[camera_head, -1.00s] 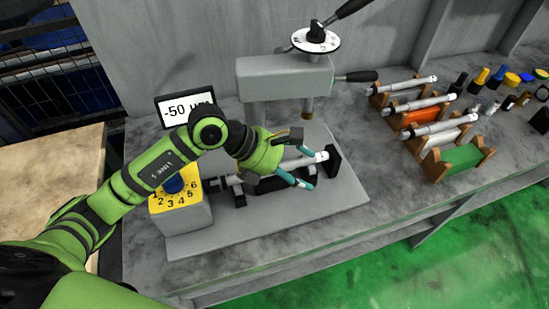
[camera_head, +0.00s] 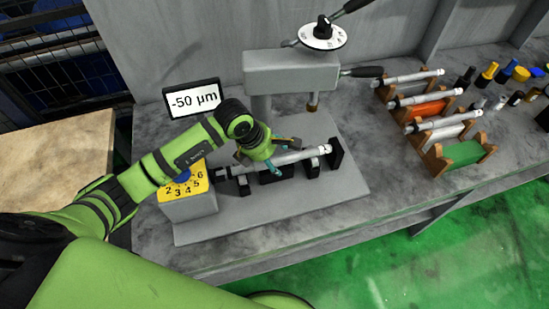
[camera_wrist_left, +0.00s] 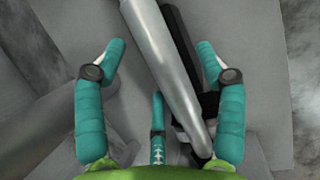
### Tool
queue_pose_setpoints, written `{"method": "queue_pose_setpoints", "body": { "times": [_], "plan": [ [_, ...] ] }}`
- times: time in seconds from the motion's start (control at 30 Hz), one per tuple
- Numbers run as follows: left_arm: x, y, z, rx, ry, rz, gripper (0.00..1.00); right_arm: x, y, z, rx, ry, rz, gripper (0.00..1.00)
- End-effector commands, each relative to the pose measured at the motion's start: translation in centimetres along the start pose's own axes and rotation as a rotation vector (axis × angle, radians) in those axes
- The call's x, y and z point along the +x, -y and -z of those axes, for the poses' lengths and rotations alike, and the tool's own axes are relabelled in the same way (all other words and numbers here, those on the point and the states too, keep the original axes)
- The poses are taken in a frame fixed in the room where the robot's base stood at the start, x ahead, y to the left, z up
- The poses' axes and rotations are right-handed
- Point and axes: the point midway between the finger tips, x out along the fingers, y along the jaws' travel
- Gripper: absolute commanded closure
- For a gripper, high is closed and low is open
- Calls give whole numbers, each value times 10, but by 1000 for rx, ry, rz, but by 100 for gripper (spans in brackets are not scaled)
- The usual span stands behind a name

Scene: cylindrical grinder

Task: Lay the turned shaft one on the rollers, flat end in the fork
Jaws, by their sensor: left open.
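The turned shaft (camera_head: 305,155), a grey metal bar with a paler right end, lies lengthwise over the dark roller supports (camera_head: 278,174) of the grinder. Its right end is near a black upright block (camera_head: 336,153). Its left end reaches the dark fork-like part (camera_head: 222,181) beside the yellow dial box; I cannot tell whether the flat end sits in it. My left gripper (camera_head: 287,157) is open over the shaft's middle. In the left wrist view the shaft (camera_wrist_left: 165,60) runs between the spread teal fingers, with a gap on both sides. My right gripper is out of view.
The grinder's head (camera_head: 290,72) stands behind the shaft, with a probe hanging down. A display (camera_head: 193,98) reads -50 µm. The yellow dial box (camera_head: 188,190) is at left. Several coloured cradles, some holding shafts, stand right, including an empty green one (camera_head: 462,155).

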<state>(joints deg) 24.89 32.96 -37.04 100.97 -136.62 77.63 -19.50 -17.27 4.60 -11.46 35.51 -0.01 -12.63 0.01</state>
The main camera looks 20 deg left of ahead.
Motion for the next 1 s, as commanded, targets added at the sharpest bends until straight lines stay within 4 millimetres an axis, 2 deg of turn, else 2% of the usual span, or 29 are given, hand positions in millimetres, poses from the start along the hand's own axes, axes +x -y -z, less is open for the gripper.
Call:
{"method": "queue_pose_setpoints", "body": {
  "times": [0.1, 0.13, 0.17, 0.2, 0.3, 0.7, 1.0],
  "plan": [
    [0, 0, 0, 0, 1, 0, 29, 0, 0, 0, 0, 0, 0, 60],
    [0, 0, 0, 0, 1, 0, 37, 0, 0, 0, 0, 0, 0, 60],
    [0, 0, 0, 0, 1, 0, 49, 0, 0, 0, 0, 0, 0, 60],
    [0, 0, 0, 0, 1, 0, 65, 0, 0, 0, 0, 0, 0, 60],
    [0, 0, 0, 0, 1, 1, 100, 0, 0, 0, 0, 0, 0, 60],
    [-6, -3, -5, 1, 12, -6, 100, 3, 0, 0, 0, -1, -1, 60],
    [-33, -7, -17, 4, 16, -11, 100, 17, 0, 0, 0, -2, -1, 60]
  ]
}}
